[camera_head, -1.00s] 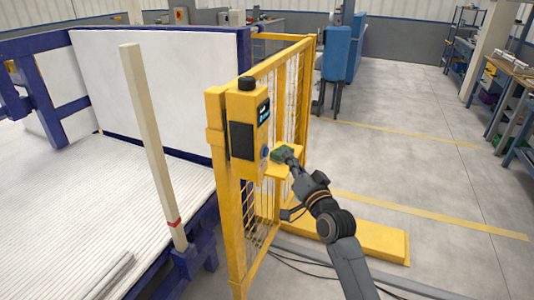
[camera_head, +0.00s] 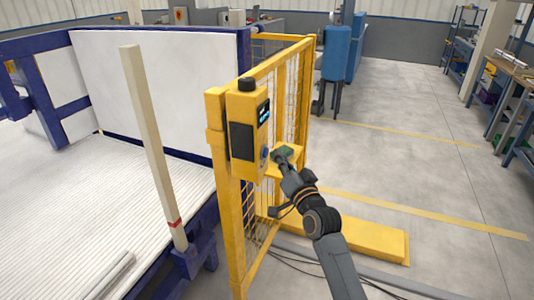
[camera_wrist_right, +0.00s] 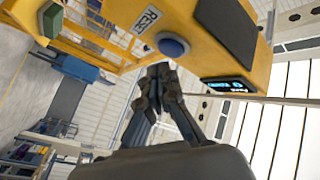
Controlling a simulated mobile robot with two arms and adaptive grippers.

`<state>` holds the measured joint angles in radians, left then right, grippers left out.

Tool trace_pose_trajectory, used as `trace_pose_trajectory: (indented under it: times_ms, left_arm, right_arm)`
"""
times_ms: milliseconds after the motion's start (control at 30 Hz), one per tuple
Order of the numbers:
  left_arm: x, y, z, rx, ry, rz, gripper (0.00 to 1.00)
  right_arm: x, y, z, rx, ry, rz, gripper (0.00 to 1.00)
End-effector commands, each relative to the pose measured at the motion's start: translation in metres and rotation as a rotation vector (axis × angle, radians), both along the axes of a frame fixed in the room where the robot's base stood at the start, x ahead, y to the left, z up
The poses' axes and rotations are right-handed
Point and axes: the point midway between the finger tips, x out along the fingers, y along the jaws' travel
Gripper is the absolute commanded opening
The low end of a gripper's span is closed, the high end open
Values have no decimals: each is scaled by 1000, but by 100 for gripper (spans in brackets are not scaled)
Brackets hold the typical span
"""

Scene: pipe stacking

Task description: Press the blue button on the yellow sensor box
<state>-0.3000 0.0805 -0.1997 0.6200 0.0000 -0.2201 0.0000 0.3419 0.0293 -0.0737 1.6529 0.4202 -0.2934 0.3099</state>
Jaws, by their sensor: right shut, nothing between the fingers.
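The yellow sensor box (camera_head: 247,125) is mounted on a yellow fence post, with a black panel, a small lit display (camera_head: 263,112) and a black knob on top. The blue button (camera_head: 265,154) sits low on its right-hand face. My left gripper is not in view.
A yellow mesh fence (camera_head: 285,85) runs back from the box. A green block (camera_head: 285,152) on a yellow bracket is right behind my gripper. A pale upright post (camera_head: 150,150) stands left of the box. Open floor (camera_head: 420,150) lies to the right.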

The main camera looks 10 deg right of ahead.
Motion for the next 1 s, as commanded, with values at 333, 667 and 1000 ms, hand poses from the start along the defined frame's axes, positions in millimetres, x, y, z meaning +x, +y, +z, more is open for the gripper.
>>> trace_pose_trajectory:
  times_ms: [333,667,1000]
  left_arm:
    - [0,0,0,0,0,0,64]
    - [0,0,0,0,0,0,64]
    - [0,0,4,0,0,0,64]
  right_arm:
    - [0,0,0,0,0,0,0]
    - [0,0,0,0,0,0,0]
    - [4,7,1,0,0,0,0]
